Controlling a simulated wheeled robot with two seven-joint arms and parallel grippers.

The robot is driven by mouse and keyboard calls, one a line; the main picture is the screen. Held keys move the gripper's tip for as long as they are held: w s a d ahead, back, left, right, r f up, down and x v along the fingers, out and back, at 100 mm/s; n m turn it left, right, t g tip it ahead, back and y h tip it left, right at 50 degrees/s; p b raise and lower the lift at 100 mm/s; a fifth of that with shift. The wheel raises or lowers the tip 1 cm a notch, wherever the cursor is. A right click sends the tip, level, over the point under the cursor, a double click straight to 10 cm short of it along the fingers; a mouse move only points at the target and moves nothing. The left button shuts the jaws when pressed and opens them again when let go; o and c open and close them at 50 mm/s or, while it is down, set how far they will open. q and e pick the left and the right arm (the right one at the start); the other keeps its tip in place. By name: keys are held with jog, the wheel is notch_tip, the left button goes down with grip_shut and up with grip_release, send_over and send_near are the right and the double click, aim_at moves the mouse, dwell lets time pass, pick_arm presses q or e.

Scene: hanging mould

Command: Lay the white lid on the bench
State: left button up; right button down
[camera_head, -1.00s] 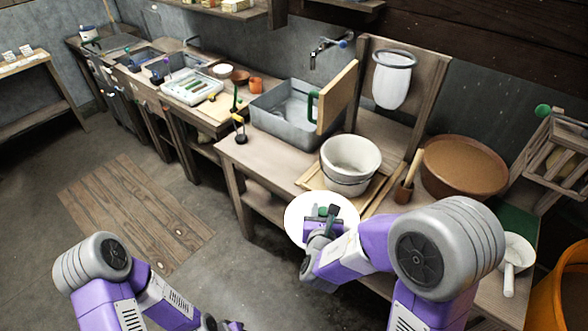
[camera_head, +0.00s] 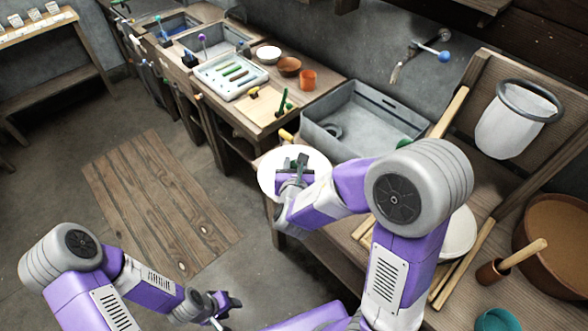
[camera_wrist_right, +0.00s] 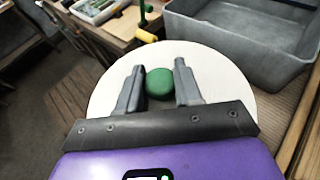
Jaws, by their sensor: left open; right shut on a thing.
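My right gripper (camera_head: 292,168) is shut on the green knob (camera_wrist_right: 159,84) of the white lid (camera_head: 318,160). The lid is a round, flat disc. In the right wrist view, the lid (camera_wrist_right: 218,78) spreads out around the knob under the fingers. In the head view, the lid is at the bench's front left corner, before the grey basin. I cannot tell its height above the wood. The wooden bench (camera_head: 325,246) runs toward the lower right, partly hidden by my right arm. My left gripper (camera_head: 222,303) is open and empty, low over the floor.
The grey basin (camera_head: 365,120) stands close behind the lid. A neighbouring bench holds a white tray (camera_head: 231,75), bowls and an orange cup (camera_head: 308,79). A white bucket (camera_head: 458,236) is mostly hidden by my right arm. A wooden mat (camera_head: 160,205) lies on the floor.

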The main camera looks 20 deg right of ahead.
jog(key=w+d+r+m+g+h+b, duration=0.1)
jog(key=d+m+g+h+b, duration=0.15)
jog(key=d, duration=0.25)
jog(key=d+r+m+g+h+b, duration=0.1)
jog(key=d+r+m+h+b, duration=0.15)
jog(key=d, duration=0.25)
jog(key=f+b, duration=0.2)
jog(key=f, duration=0.4)
jog(key=f+b, duration=0.2)
jog(key=f, duration=0.4)
jog(key=f+b, duration=0.2)
jog(key=f, duration=0.4)
jog(key=shift+w+d+f+b, duration=0.25)
jog(key=shift+f+b, duration=0.05)
jog(key=shift+b, duration=0.05)
jog(key=shift+r, duration=0.1)
jog(key=shift+f, duration=0.2)
jog(key=c, duration=0.8)
grip_release()
jog(key=shift+o, duration=0.2)
